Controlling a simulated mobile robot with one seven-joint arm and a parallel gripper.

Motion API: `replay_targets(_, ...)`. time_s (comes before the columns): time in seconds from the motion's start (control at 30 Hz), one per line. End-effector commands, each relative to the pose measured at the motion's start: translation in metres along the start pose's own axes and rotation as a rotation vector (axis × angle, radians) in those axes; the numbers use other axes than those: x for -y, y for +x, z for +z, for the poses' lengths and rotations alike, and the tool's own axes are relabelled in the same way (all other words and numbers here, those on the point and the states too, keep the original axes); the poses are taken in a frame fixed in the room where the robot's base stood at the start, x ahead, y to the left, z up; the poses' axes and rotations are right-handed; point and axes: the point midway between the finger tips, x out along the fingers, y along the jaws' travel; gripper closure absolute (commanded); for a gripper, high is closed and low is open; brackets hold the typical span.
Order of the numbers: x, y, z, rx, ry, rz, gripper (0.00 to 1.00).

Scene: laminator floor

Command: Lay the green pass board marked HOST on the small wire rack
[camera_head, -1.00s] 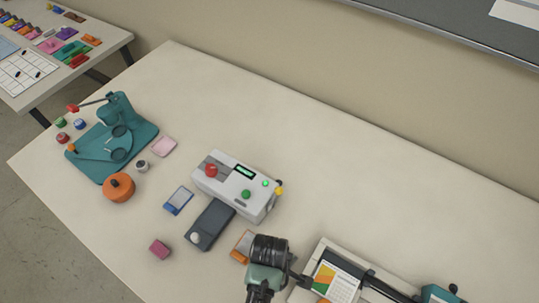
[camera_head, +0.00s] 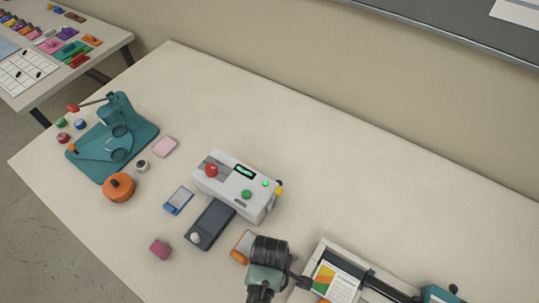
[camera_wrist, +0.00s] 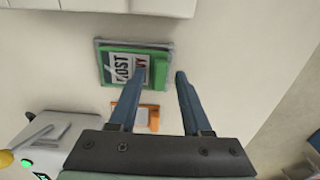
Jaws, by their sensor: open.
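In the wrist view, the green board (camera_wrist: 118,67) lies on the pale bench, its white face marked HOST partly covered by a finger. A raised green grip runs along its right side. A thin grey frame, which looks like the small wire rack (camera_wrist: 97,45), shows around its top and left edges, so the board seems to lie on it. My gripper (camera_wrist: 157,74) is open, its fingertips on either side of the green grip in the picture. I cannot tell whether they touch it. In the head view, I cannot make out board, rack or fingers; my wrist is at the bottom.
An orange board (camera_head: 244,245) lies near my wrist, and below the green one in the wrist view. The white laminator (camera_head: 235,187) and a blue board (camera_head: 178,200) are to the left. A trimmer (camera_head: 366,279) stands right. The bench's back right is clear.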

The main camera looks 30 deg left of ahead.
Motion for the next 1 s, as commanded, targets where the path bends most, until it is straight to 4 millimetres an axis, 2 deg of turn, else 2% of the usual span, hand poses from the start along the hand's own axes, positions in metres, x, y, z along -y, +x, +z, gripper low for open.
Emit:
replay_targets(0.17,-0.001,-0.021,0.000,-0.001,0.000,0.004,0.51)
replay_targets(0.5,-0.001,-0.091,-0.001,-0.001,-0.001,0.005,0.51)
replay_targets(0.6,-0.001,-0.106,-0.001,-0.001,-0.001,0.004,0.51)
replay_targets(0.8,-0.001,-0.120,0.000,-0.001,-0.001,0.002,0.51)
replay_targets(1.0,0.000,-0.121,0.000,0.000,-0.001,0.001,0.51)
